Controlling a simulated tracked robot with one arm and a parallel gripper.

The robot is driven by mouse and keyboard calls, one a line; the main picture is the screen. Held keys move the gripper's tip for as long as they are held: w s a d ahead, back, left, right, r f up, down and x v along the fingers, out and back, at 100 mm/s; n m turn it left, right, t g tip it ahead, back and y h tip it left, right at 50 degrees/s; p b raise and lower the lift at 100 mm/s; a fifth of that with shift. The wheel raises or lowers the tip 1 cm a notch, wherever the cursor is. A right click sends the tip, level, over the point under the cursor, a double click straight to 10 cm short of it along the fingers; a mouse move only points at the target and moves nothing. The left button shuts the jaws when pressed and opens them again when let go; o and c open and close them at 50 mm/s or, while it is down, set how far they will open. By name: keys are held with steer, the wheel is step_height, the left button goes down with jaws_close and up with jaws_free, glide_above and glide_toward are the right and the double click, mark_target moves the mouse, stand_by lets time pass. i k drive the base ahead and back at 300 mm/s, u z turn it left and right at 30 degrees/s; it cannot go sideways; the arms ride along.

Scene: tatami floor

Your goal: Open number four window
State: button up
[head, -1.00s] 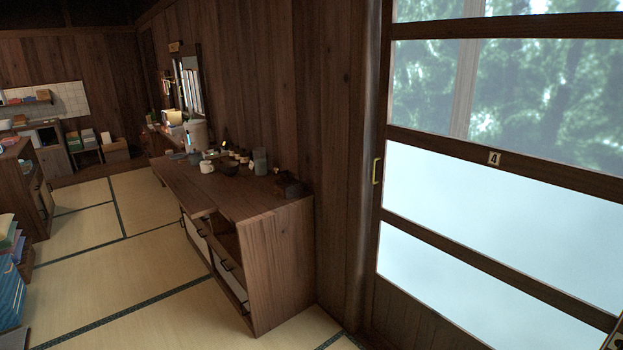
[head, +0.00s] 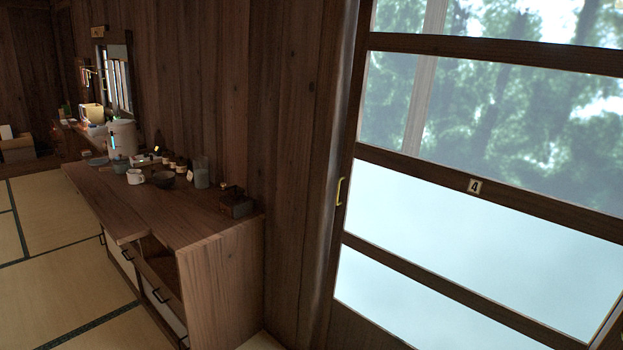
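The number four window (head: 430,170) is a wood-framed sliding panel filling the right of the view. A small plate marked 4 (head: 474,186) sits on its middle rail. A brass handle (head: 339,191) is on its left stile, close to the wooden post. The panel's left edge stands against the post, with no gap that I can see. Trees show through the upper panes, and the lower panes are pale and frosted. My gripper is not in view.
A wooden cabinet (head: 222,270) stands left of the window against the plank wall. A white mug (head: 135,176), a bowl (head: 163,179) and a small dark box (head: 236,206) are on its top. One drawer front juts out. Tatami floor (head: 48,285) at the left is clear.

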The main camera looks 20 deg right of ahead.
mark_target(424, 254)
steer(key=z, duration=0.1)
steer(key=i, duration=1.15)
steer(key=z, duration=0.95)
steer(key=i, duration=0.45)
steer(key=z, duration=0.3)
